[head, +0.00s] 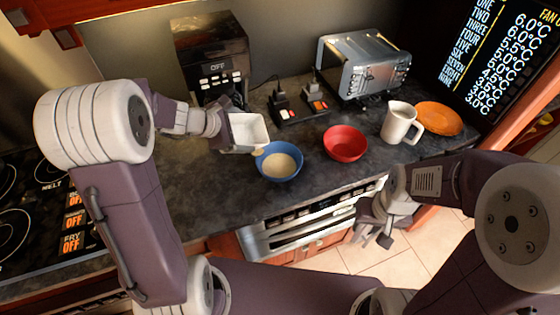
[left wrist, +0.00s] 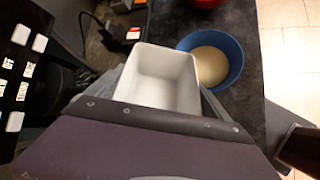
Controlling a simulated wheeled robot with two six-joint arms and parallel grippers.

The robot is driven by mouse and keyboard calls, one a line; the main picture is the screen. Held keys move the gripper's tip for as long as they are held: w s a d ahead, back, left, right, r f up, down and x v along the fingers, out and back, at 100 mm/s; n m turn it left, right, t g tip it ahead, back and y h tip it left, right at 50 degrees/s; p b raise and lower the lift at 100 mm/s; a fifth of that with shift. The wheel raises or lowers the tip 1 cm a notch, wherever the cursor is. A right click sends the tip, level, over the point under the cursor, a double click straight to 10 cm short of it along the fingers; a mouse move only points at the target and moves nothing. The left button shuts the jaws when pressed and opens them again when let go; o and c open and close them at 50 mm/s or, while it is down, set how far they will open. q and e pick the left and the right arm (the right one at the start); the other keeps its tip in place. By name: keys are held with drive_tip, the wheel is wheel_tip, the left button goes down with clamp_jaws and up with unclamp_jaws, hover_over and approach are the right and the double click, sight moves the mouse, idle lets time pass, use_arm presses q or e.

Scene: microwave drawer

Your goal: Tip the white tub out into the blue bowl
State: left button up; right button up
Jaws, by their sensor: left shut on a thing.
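The white tub (head: 248,130) is held tilted at the left edge of the blue bowl (head: 272,172), its open side facing me. In the left wrist view the tub (left wrist: 160,75) looks empty inside. My left gripper (head: 222,130) is shut on the tub. The blue bowl holds a pale cream-coloured filling (head: 279,166), which also shows in the left wrist view (left wrist: 208,66). A small tan patch (head: 257,152) shows between the tub's lower lip and the bowl's rim. My right gripper (head: 386,222) hangs in front of the counter, away from the bowl; its jaw gap is unclear.
A red bowl (head: 346,145) stands right of the blue bowl, then a white mug (head: 398,122) and an orange plate (head: 438,118). A toaster (head: 362,65), a small switch box (head: 300,110) and a coffee machine (head: 212,55) stand behind. The stove (head: 40,215) is at left.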

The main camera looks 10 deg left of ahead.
use_arm(q)
drive_tip(key=a+h, duration=0.1)
drive_tip(key=a+f+n+h, duration=0.1)
drive_tip(key=a+h, duration=0.1)
drive_tip(key=w+a+f+n+h+p, duration=0.1)
drive_tip(key=shift+a+f, duration=0.15)
drive_tip(key=shift+w+a+f+n+h, duration=0.1)
drive_tip(key=shift+a+f+n+h, duration=0.15)
drive_tip(key=shift+h, duration=0.35)
drive_tip(key=shift+d+r, duration=0.15)
drive_tip(key=shift+d, duration=0.05)
drive_tip(key=shift+d+r, duration=0.1)
drive_tip(key=shift+r, duration=0.1)
drive_tip(key=shift+r+p, duration=0.35)
drive_tip(key=shift+p, duration=0.15)
wheel_tip(320, 180, up, 3)
drive_tip(key=p, duration=0.3)
drive_tip(key=shift+r, duration=0.1)
